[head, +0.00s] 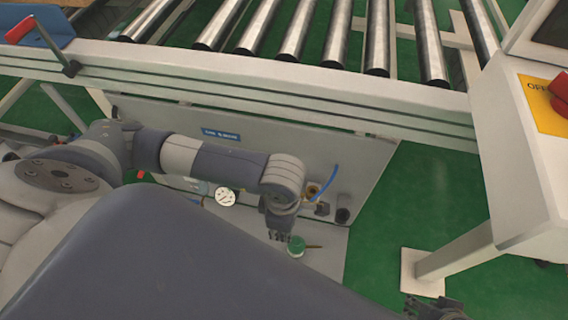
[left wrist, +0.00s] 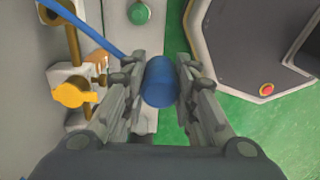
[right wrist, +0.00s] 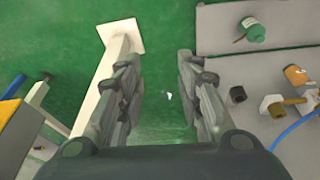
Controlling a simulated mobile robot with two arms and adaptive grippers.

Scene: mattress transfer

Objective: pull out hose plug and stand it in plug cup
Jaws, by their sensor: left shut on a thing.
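The blue hose plug (left wrist: 160,82) is between the fingers of my left gripper (left wrist: 160,85), which is shut on it. The blue hose (left wrist: 90,25) runs in from the upper left and passes behind the left finger; its joint to the plug is hidden. In the head view my left gripper (head: 280,228) hangs low before the panel, beside a green-lidded can. A small dark cup-like part (head: 343,214), perhaps the plug cup, is at the panel's right end; a dark part also shows in the right wrist view (right wrist: 237,94). My right gripper (right wrist: 157,85) is open and empty.
The green-lidded can (head: 296,247) stands on the grey base plate (head: 325,262). A fitting with a yellow handle (left wrist: 73,93) is left of my left fingers. The roller conveyor (head: 250,85) crosses above. A white leg (head: 455,255) stands on the right, with green floor around.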

